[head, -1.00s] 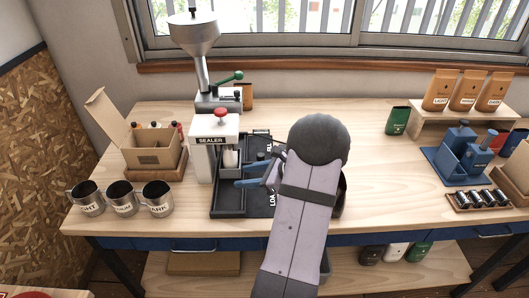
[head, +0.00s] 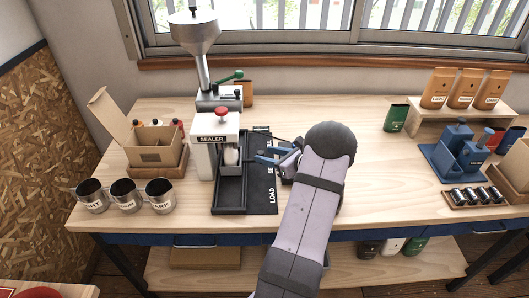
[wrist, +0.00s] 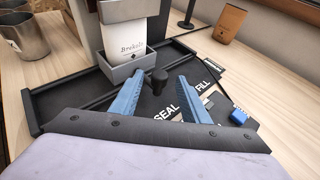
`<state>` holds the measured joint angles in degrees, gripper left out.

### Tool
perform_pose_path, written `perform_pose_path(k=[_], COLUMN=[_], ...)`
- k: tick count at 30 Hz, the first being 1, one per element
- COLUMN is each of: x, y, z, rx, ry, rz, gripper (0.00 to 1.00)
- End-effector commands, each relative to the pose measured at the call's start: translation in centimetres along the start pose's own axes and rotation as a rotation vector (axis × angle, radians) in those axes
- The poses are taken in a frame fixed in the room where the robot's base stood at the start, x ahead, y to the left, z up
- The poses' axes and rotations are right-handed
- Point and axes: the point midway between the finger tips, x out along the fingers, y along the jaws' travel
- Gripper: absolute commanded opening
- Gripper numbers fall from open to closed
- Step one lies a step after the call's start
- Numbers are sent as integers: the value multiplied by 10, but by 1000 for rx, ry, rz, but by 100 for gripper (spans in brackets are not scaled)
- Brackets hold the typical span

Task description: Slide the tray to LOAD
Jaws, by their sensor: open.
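The small grey tray (wrist: 137,70) stands under the sealer (head: 213,139), holding an upright white bag (wrist: 127,40) with printing on it. It also shows in the head view (head: 230,168), partly shaded. A black knob (wrist: 158,79) stands in front of the tray. My gripper (wrist: 160,76) is open, its blue fingers apart on either side of the knob; whether they touch it I cannot tell. In the head view my gripper (head: 258,156) is right of the bag. The black track (head: 230,207) carries a strip marked LOAD (head: 272,195) at the front, with SEAL behind it.
Several metal mugs (head: 122,193) and an open cardboard box (head: 155,146) are at the left. A hopper machine (head: 196,35) stands behind the sealer. A blue stand (head: 462,155) and a bag shelf (head: 470,112) are at the right. The table right of my arm is largely clear.

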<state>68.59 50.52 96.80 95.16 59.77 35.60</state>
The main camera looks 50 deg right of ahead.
Motion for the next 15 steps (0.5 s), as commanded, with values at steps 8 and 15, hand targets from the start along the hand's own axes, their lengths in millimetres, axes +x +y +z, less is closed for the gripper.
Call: perform_pose_path(k=[8, 15], x=[20, 21], y=[0, 0], z=[0, 0], rx=[-1, 0], ry=[1, 1], rz=[0, 0], gripper=[42, 42])
